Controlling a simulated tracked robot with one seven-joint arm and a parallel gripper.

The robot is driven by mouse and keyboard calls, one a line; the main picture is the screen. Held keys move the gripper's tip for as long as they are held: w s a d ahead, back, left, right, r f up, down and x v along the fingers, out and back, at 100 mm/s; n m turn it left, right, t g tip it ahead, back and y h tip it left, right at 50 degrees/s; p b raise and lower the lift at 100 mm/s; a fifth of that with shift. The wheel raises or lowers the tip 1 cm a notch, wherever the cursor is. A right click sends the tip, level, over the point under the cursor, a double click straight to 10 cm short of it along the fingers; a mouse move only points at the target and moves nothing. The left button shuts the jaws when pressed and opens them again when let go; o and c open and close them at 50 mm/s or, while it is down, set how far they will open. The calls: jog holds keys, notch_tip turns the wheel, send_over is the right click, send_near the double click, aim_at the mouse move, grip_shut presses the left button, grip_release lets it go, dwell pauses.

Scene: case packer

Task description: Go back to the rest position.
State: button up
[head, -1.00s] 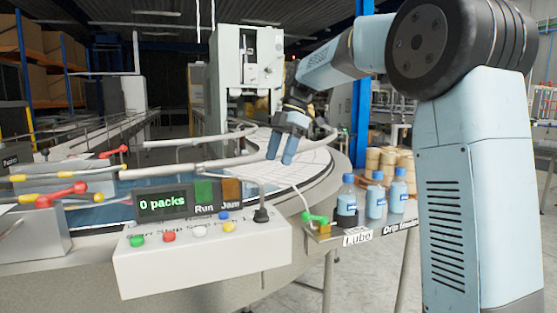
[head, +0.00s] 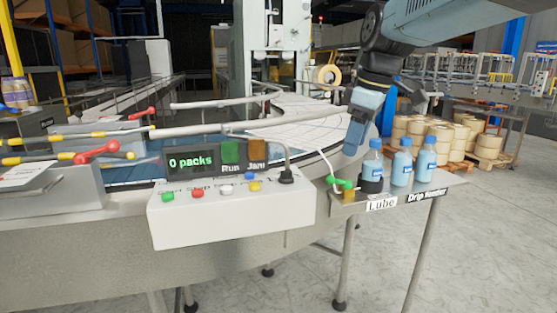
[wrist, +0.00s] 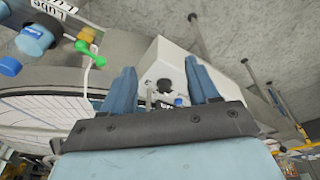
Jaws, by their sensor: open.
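My gripper (head: 354,137) hangs in the head view at the right edge of the round conveyor, just left of the blue-capped bottles. In the wrist view its two blue fingers (wrist: 160,85) stand apart with nothing between them, so it is open and empty. Behind the fingers the wrist view shows the white control box (wrist: 168,62). In the head view this control box (head: 232,218) stands at the front, with coloured buttons and a display reading "0 packs".
Several blue-capped bottles (head: 402,168) stand on the Lube shelf (head: 440,185), close to my gripper. A green-handled valve (head: 340,183) sits left of them. Red and yellow rods (head: 98,152) lie at left. Stacked rolls (head: 440,135) stand behind. Open floor lies at lower right.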

jog(key=s+d+f+m+t+h, duration=0.1)
jog(key=s+d+f+m+t, duration=0.1)
jog(key=s+m, duration=0.4)
jog(key=s+d+f+m+t, duration=0.1)
jog(key=s+d+f+m, duration=0.4)
jog(key=s+f+m, duration=0.1)
jog(key=s+f, duration=0.1)
jog(key=s, duration=0.1)
jog(key=shift+s+d+f+t+h, duration=0.2)
jog(key=shift+s+f+t+h, duration=0.1)
jog(key=shift+t+h, duration=0.1)
jog(key=shift+c, duration=0.4)
